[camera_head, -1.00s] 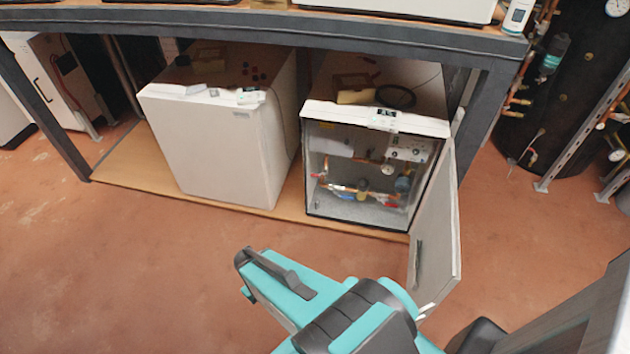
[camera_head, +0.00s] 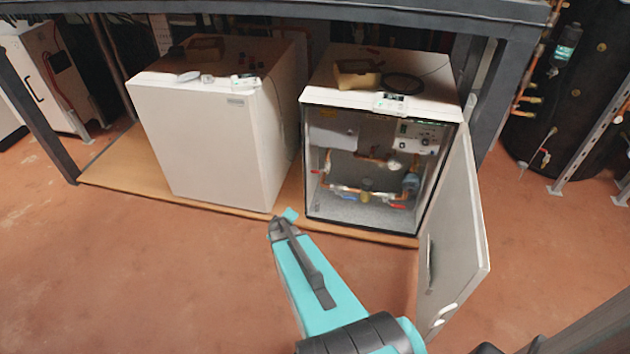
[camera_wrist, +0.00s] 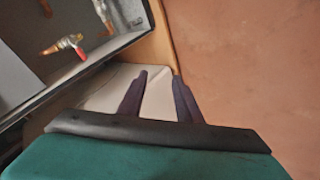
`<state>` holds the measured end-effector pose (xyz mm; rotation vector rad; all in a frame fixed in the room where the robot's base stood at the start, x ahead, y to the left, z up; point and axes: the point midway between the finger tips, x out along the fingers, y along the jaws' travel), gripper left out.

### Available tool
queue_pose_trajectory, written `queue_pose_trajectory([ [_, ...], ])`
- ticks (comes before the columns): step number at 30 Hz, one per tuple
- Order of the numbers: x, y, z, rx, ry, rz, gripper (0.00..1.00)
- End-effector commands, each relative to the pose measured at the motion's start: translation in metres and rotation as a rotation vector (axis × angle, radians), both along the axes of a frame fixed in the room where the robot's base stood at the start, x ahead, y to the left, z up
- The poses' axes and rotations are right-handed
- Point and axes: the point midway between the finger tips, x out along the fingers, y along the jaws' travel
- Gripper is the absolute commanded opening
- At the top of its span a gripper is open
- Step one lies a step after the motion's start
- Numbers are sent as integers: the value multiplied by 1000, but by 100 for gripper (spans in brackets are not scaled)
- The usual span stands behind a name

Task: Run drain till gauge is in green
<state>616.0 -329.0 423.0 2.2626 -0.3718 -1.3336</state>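The open heat pump cabinet (camera_head: 381,108) stands at centre right, with copper pipes and valves inside. A small round gauge (camera_head: 393,163) sits on the upper pipe; its needle and green zone are too small to read. One red handle (camera_head: 318,172) is at the left inside, and another red handle (camera_head: 398,205) is low at the right. A blue handle (camera_head: 349,197) is low at centre. In the wrist view, a red-handled brass valve (camera_wrist: 68,44) shows at upper left. My gripper (camera_wrist: 159,75) has its dark fingers apart and empty, to the right of and below that valve.
The cabinet door (camera_head: 456,235) is swung open to the right, jutting toward me. A closed white cabinet (camera_head: 205,142) stands to the left. Both stand on a wooden board (camera_head: 118,180) under a dark bench frame (camera_head: 400,22). The red floor (camera_head: 150,270) in front is clear.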

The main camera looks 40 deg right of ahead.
Motion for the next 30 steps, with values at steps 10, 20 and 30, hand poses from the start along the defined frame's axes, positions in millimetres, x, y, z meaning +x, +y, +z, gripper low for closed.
queue_pose_trajectory([
  [10,42,-88,-3,-185,-173,118,32],
  [20,59,-156,7,-358,-291,256,32],
  [30,58,-212,10,-527,-367,420,32],
])
